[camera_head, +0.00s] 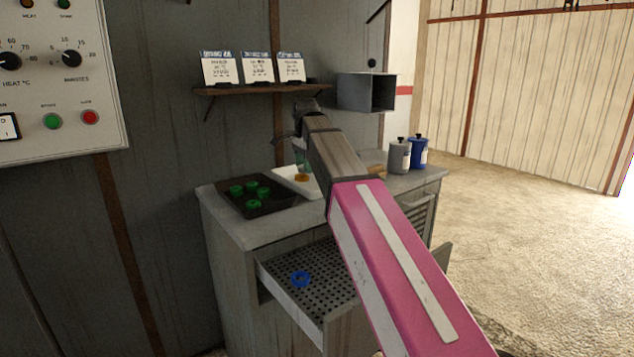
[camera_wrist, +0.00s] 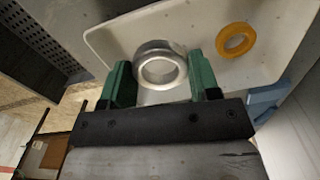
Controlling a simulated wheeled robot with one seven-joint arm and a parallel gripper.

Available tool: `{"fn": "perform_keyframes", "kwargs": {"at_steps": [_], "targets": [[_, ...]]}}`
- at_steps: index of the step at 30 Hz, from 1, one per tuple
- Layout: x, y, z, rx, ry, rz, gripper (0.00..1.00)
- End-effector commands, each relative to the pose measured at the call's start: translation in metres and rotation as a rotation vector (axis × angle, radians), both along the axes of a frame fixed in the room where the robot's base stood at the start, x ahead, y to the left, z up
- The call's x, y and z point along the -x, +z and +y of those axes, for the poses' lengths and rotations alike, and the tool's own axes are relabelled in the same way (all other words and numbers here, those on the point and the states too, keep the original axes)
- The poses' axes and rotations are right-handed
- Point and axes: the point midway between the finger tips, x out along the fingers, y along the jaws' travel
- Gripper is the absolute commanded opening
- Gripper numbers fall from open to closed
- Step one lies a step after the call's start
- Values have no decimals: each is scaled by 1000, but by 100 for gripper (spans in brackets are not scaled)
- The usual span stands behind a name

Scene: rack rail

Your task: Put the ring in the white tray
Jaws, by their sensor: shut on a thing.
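My gripper (camera_wrist: 160,85) has green fingers and is shut on a silver metal ring (camera_wrist: 160,66), which sits between the fingertips. The white tray (camera_wrist: 112,44) lies behind the ring in the wrist view, so the ring is over the tray; whether it touches the tray floor I cannot tell. An orange ring (camera_wrist: 236,40) lies inside the tray, to the right of my gripper. In the head view the white tray (camera_head: 288,174) is on the counter, partly hidden by my arm, and the held ring cannot be made out.
A dark tray (camera_head: 226,200) with several green rings is left of the white tray. A blue ring (camera_head: 300,279) lies in the open perforated drawer (camera_head: 325,262) below. Grey (camera_head: 399,157) and blue (camera_head: 418,153) canisters stand at the right. A shelf (camera_head: 258,89) with cards hangs above.

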Motion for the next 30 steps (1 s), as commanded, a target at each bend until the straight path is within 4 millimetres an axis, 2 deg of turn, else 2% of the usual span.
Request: {"fn": "perform_keyframes", "kwargs": {"at_steps": [3,9,14,23,30], "targets": [[-13,-14,-20,0,-2,1,33],[-25,-27,-39,0,0,0,33],[-26,-33,-42,0,1,0,33],[-26,-68,-42,0,2,0,33],[-26,-70,-41,0,2,-1,33]]}}
